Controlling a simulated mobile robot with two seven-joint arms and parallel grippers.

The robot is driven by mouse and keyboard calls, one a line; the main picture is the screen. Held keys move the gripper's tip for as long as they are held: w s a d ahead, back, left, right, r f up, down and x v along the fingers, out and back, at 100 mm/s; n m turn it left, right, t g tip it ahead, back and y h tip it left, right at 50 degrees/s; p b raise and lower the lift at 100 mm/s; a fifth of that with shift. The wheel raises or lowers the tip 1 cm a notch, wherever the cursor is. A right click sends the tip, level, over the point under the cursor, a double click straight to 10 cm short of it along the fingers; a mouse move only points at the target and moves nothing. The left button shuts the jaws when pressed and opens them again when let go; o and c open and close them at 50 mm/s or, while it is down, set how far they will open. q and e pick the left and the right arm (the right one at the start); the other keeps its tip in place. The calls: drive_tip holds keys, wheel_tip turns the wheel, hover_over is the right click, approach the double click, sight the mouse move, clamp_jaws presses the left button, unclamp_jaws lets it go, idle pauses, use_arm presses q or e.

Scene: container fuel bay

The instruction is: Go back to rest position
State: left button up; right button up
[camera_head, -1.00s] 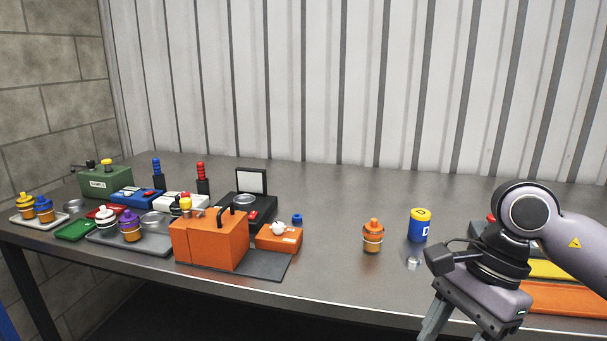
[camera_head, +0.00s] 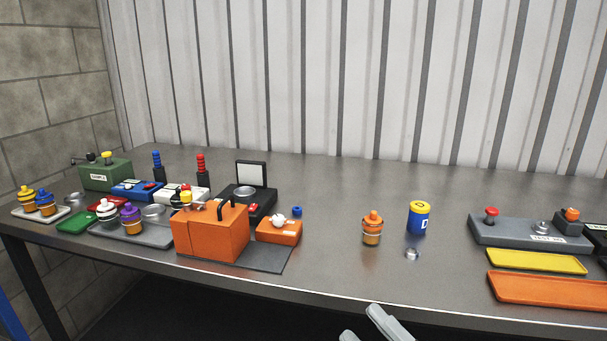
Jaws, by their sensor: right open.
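My right gripper (camera_head: 367,328) shows only its two grey fingertips at the bottom edge, in front of the table (camera_head: 330,268) and lower in the picture than its front edge. The fingers are apart with nothing seen between them. The rest of my right arm is out of view. My left gripper is not in view. An orange-capped bottle (camera_head: 372,228), a blue can with a yellow lid (camera_head: 419,218) and a small metal cap (camera_head: 412,254) stand on the table above the fingertips in the picture, apart from them.
At the left stand an orange box (camera_head: 222,236), a green box (camera_head: 105,175) and trays with several bottles. At the right are a grey block with a red knob (camera_head: 515,230), a yellow tray (camera_head: 537,261) and an orange tray (camera_head: 550,289). The table's front middle is clear.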

drive_tip(key=s+d+f+m+h, duration=0.2)
drive_tip(key=d+f+m+h, duration=0.25)
drive_tip(key=f+m, duration=0.3)
drive_tip(key=s+d+f+m+h, duration=0.1)
drive_tip(key=d+f+m+h, duration=0.2)
drive_tip(key=f+m+h, duration=0.4)
drive_tip(key=s+d+f+m+g+h, duration=0.2)
drive_tip(key=s+f+m+g, duration=0.3)
drive_tip(key=s+f, duration=0.5)
wheel_tip(320, 180, down, 3)
drive_tip(key=shift+s+d+r+g, duration=0.15)
drive_tip(key=shift+s+d+g, duration=0.15)
drive_tip(key=shift+d, duration=0.4)
